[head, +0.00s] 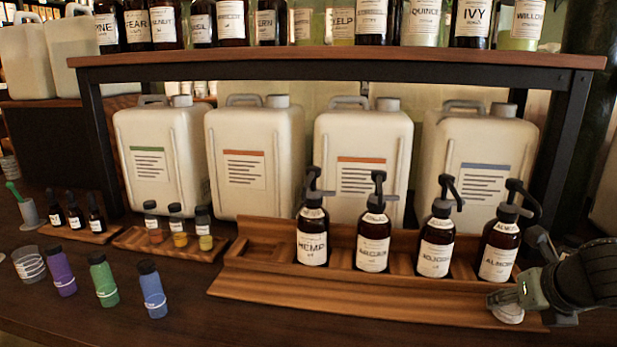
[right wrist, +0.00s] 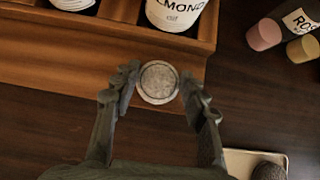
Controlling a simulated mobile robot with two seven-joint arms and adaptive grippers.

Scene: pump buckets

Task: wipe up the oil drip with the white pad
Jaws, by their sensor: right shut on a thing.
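My right gripper (head: 516,299) comes in from the right at the front right end of the wooden tray (head: 370,302). It is shut on the white pad (head: 508,314), a small round disc. In the right wrist view the pad (right wrist: 158,84) sits between the two fingers of the gripper (right wrist: 159,78), over the tray's front ledge, just in front of the Almond pump bottle (right wrist: 175,12). I cannot tell whether the pad touches the ledge. No oil drip can be made out; the pad or gripper may hide it. My left gripper is not in view.
Several pump bottles (head: 373,240) stand in the tray, with Almond (head: 499,250) nearest my gripper. White canisters (head: 365,160) stand behind, under a shelf (head: 340,62). Small coloured bottles (head: 105,282) stand at the left. The counter (head: 230,325) in front is clear.

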